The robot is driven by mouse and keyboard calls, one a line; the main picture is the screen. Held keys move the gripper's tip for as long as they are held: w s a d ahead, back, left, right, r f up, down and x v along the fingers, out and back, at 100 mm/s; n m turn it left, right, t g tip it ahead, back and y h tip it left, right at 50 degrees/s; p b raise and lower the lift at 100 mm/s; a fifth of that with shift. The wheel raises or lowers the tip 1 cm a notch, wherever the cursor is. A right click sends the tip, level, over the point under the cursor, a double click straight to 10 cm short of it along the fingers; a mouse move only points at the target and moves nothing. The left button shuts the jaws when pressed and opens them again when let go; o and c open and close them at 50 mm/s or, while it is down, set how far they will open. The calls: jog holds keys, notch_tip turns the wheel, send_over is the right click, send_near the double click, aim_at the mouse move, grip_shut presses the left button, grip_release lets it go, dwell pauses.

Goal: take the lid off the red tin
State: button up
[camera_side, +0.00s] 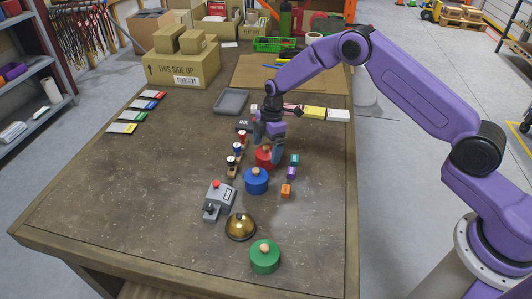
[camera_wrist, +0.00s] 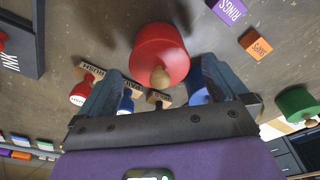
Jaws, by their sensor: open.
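The red tin (camera_side: 265,158) stands on the table under my gripper (camera_side: 267,150). In the wrist view the red tin (camera_wrist: 160,42) shows its lid on, with a round wooden knob (camera_wrist: 160,77) on top. My gripper (camera_wrist: 163,70) is open, one finger to each side of the knob, and the fingers look apart from it. How high the fingertips are over the lid is hard to tell. In the side view my fingers partly hide the tin.
A blue tin (camera_side: 256,181) stands close in front of the red one. Stamps (camera_side: 238,150) stand to the left, small boxes (camera_side: 291,172) to the right. A bell (camera_side: 240,227), a grey device (camera_side: 219,202) and a green tin (camera_side: 265,258) are nearer.

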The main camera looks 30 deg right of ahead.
jog(key=c, duration=1)
jog(key=shift+r, duration=0.1)
jog(key=shift+c, duration=0.2)
